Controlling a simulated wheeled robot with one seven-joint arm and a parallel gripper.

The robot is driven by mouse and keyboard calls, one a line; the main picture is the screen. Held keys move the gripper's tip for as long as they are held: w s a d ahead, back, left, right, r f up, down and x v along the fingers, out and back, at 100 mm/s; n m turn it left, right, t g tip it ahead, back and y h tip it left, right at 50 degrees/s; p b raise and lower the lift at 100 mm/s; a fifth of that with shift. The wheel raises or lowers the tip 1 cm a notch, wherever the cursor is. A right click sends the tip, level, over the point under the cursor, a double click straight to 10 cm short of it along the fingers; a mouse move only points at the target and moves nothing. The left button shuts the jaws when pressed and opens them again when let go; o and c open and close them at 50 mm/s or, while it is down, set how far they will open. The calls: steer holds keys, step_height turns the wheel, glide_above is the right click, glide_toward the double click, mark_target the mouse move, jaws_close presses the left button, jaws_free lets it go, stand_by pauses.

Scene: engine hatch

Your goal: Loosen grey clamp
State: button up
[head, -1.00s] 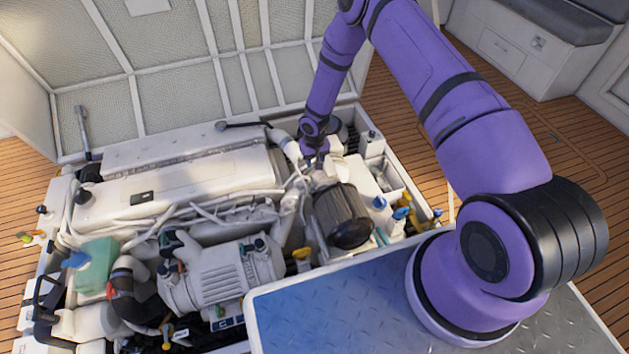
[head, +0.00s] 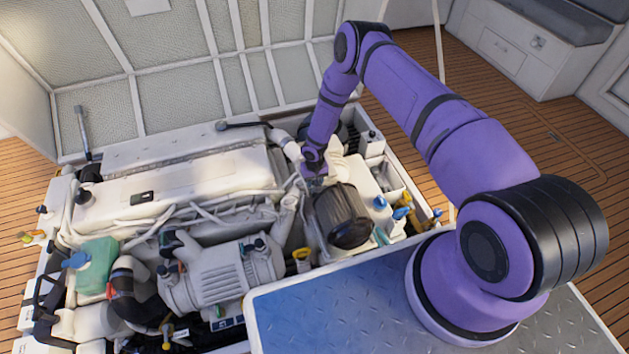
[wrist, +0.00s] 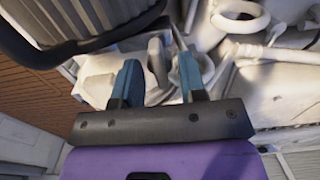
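My gripper (head: 313,172) is down among the engine parts, just behind the dark cylinder, in the head view. In the wrist view, its two teal fingers (wrist: 158,78) are spread apart. A grey, rounded upright piece (wrist: 157,62) shows between the fingers; it may be the grey clamp, but I cannot tell for sure. I cannot see either finger pressed against it. In the head view the clamp area is hidden by my gripper and the surrounding parts.
The ribbed dark cylinder (head: 342,215) stands close in front of my gripper and fills the upper left of the wrist view (wrist: 75,25). White hoses and a white ring (wrist: 240,17) lie to the right. The white engine cover (head: 180,185) is to the left.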

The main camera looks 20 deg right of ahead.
jaws_close()
steer(key=shift+n, duration=0.4)
steer(key=n, duration=0.6)
steer(key=shift+n, duration=0.4)
steer(key=n, duration=0.3)
steer(key=shift+n, duration=1.9)
